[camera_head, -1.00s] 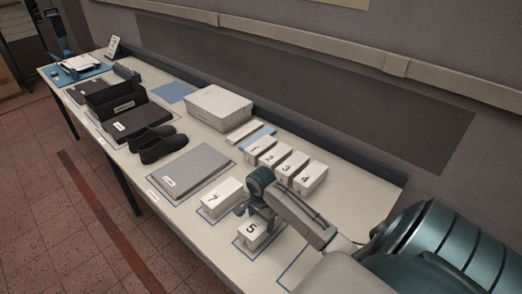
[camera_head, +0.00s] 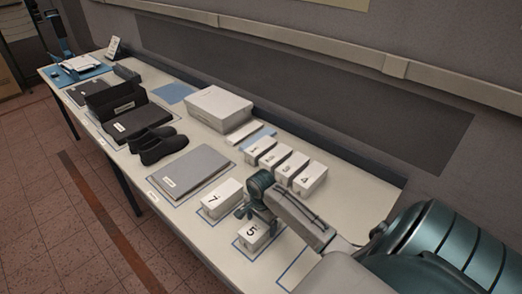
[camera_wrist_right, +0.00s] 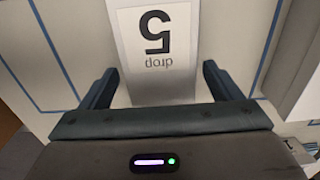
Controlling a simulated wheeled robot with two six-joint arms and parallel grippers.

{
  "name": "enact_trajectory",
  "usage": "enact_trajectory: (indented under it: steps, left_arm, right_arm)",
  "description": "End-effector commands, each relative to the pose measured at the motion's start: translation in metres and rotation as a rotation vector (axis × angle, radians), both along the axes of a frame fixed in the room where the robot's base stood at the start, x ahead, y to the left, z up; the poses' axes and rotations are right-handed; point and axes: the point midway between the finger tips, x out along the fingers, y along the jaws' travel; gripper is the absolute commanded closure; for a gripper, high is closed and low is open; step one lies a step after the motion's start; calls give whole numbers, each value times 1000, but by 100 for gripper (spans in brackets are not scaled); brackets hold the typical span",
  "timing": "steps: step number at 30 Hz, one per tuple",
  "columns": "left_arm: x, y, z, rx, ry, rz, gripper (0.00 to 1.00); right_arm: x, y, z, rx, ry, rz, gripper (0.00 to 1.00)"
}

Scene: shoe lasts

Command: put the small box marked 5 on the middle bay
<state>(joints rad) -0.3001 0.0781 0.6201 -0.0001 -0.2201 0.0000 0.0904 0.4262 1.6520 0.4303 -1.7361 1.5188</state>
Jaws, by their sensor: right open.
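The small white box marked 5 (camera_head: 252,236) stands on the middle blue-outlined bay (camera_head: 238,246) at the table's front edge, between the box marked 7 and an empty outlined bay. My right gripper (camera_head: 257,217) is just over it and hides part of its top and back. In the right wrist view the box (camera_wrist_right: 155,48) shows its upside-down 5 and the word "drop". The open fingers of my right gripper (camera_wrist_right: 159,70) are on either side of it, with gaps visible. My left gripper is not in view.
The box marked 7 (camera_head: 221,199) stands close by on the left bay. The right bay (camera_head: 291,272) looks empty, partly behind my right arm. Several numbered boxes (camera_head: 278,163) stand in a row behind. A grey folder (camera_head: 194,172) and dark shoes (camera_head: 157,145) lie further left.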

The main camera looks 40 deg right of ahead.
Motion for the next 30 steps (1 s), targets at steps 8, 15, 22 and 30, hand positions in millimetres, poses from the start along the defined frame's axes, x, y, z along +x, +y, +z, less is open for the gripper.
enact_trajectory:
  steps: [8,15,22,30]
  left_arm:
    - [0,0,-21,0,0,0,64]
    - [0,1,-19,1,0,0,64]
    - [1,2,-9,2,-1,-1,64]
    - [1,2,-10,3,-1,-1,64]
  right_arm:
    - [2,-1,51,-4,-8,3,15]
    - [0,0,105,-2,-2,1,15]
    - [0,0,117,-1,-1,0,15]
    - [0,0,116,-1,-1,0,15]
